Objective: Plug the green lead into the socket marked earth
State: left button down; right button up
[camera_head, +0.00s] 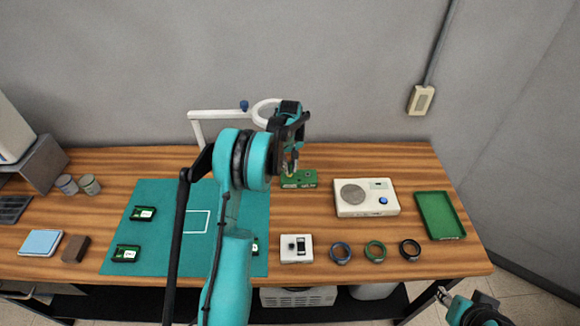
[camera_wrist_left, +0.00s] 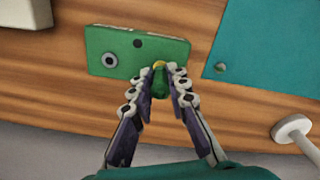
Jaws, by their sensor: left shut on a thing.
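My left gripper (camera_head: 291,160) is over the green socket block (camera_head: 299,180) at the back middle of the table. In the left wrist view its fingers (camera_wrist_left: 160,86) are shut on a green plug (camera_wrist_left: 160,90) with a yellowish tip. The tip overlaps the near edge of the green block (camera_wrist_left: 172,50); I cannot tell whether it touches. The block's face shows a grey-ringed round socket (camera_wrist_left: 110,60) and a smaller dark hole (camera_wrist_left: 138,43). No earth marking is legible. My right gripper (camera_head: 484,316) is at the bottom right, partly cut off, its jaws unclear.
A teal mat (camera_head: 155,190) with small green boards lies left of the block. A white box with a round grille (camera_head: 365,197) and a green tray (camera_head: 440,215) stand right. Blue, green (camera_head: 375,251) and black rings lie in front. A white-armed magnifier (camera_head: 215,115) stands behind.

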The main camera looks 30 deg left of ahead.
pick_arm(q)
jog(key=shift+f+b, duration=0.45)
jog(key=shift+f, duration=0.25)
dwell(0.5)
jog(key=c, duration=1.4)
grip_release()
jog(key=shift+r, duration=0.1)
